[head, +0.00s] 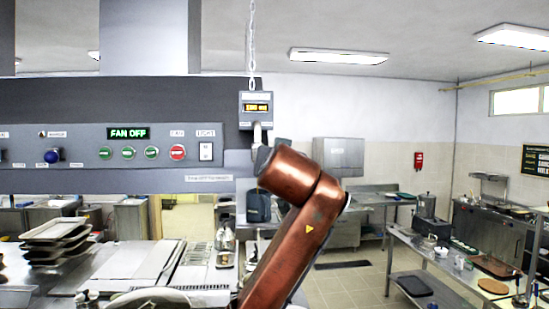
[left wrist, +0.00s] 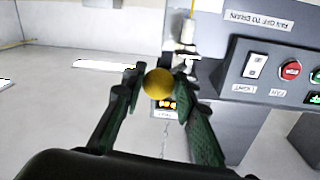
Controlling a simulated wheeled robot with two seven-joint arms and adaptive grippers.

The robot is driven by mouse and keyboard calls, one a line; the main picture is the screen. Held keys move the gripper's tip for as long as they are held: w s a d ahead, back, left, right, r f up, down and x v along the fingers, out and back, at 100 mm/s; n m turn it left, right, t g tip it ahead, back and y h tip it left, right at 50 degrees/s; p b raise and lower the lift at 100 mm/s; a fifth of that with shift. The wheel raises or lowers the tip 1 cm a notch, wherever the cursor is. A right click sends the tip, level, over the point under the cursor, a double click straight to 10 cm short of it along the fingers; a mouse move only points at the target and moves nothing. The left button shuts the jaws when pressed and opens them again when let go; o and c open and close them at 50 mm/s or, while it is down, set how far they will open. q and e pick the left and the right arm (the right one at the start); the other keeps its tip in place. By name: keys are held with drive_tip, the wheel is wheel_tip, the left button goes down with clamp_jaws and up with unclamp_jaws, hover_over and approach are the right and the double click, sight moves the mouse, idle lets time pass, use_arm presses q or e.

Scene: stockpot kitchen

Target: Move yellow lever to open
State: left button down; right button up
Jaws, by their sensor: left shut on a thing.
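In the left wrist view, the yellow lever's round yellow knob (left wrist: 158,82) sits between the green and black fingers of my left gripper (left wrist: 158,78). The gripper is shut on it. The rest of the lever is hidden behind the knob. A box with an orange display (left wrist: 166,104) shows just beyond it. In the head view, the same box (head: 255,110) hangs at the right end of the hood panel. My copper arm reaches up to just below it and hides the gripper and the lever there. My right gripper is in neither view.
The grey hood panel (head: 80,150) has a green "FAN OFF" display (head: 128,133), several buttons and a white light switch (head: 206,151) close by. A chain (head: 252,45) hangs above the box. Stacked trays (head: 55,230) stand at lower left. A steel worktable (head: 430,255) stands at right.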

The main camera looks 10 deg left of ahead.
use_arm(q)
drive_tip(key=shift+w+d+r, duration=0.1)
drive_tip(key=shift+d+r, duration=0.05)
drive_tip(key=shift+d, duration=0.25)
idle(0.3)
drive_tip(key=c, duration=2)
unclamp_jaws()
drive_tip(key=o, duration=0.4)
drive_tip(key=shift+w+d, duration=0.25)
drive_tip(key=shift+w, duration=0.1)
drive_tip(key=shift+w+a+f, duration=0.1)
drive_tip(key=shift+a+f, duration=0.15)
drive_tip(key=shift+s+d+r, duration=0.1)
drive_tip(key=shift+s+d, duration=0.05)
drive_tip(key=shift+s, duration=0.2)
drive_tip(key=v, duration=1.1)
drive_tip(key=shift+s, duration=0.15)
